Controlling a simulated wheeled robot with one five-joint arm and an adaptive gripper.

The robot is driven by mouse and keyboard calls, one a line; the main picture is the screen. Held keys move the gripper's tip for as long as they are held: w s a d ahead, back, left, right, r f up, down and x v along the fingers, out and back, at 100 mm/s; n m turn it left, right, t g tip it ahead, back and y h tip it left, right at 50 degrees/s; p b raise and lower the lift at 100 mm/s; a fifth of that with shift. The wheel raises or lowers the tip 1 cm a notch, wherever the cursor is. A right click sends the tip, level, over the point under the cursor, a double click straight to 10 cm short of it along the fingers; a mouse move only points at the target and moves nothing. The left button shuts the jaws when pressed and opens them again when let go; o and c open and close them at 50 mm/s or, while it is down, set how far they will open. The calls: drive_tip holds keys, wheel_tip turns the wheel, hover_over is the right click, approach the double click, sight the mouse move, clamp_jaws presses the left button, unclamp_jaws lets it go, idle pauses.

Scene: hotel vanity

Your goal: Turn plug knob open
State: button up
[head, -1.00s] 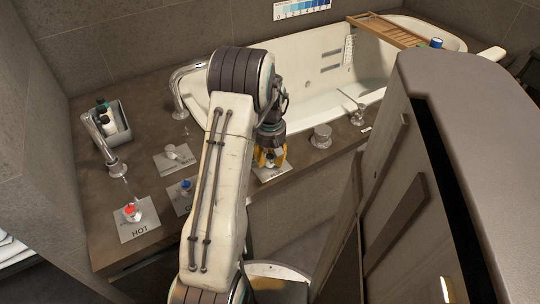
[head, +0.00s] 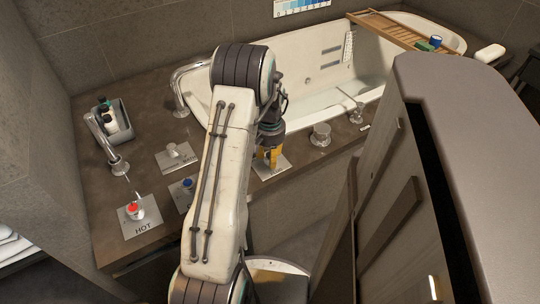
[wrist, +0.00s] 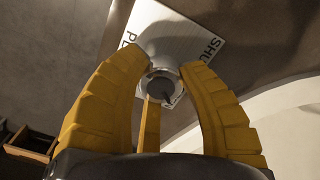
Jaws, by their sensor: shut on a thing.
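The plug knob (wrist: 161,86) is a small grey metal knob with a dark pointer, on a pale plate (wrist: 168,38) with partly visible lettering, "PL" and "SHU". In the wrist view my gripper (wrist: 166,72) has its yellow fingers around the knob, shut on it. In the head view my gripper (head: 271,158) points down over the pale plate (head: 268,171) at the vanity's front edge; the fingers hide the knob there.
A red-topped HOT knob (head: 133,208), a blue-topped knob (head: 188,183) and a lever on a plate (head: 173,151) stand left along the counter. A metal knob (head: 321,134) is right of my gripper. The bathtub (head: 310,95) lies behind; a large cabinet (head: 400,200) blocks the right.

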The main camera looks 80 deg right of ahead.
drive_tip(key=shift+a+f+m, duration=0.2)
drive_tip(key=shift+a+m, duration=0.1)
drive_tip(key=shift+m, duration=0.1)
drive_tip(key=o, duration=1.2)
drive_tip(key=shift+d+r, duration=0.1)
drive_tip(key=shift+d, duration=0.05)
drive_tip(key=shift+r, duration=0.15)
wheel_tip(320, 180, up, 12)
drive_tip(key=shift+w, duration=0.15)
idle(0.6)
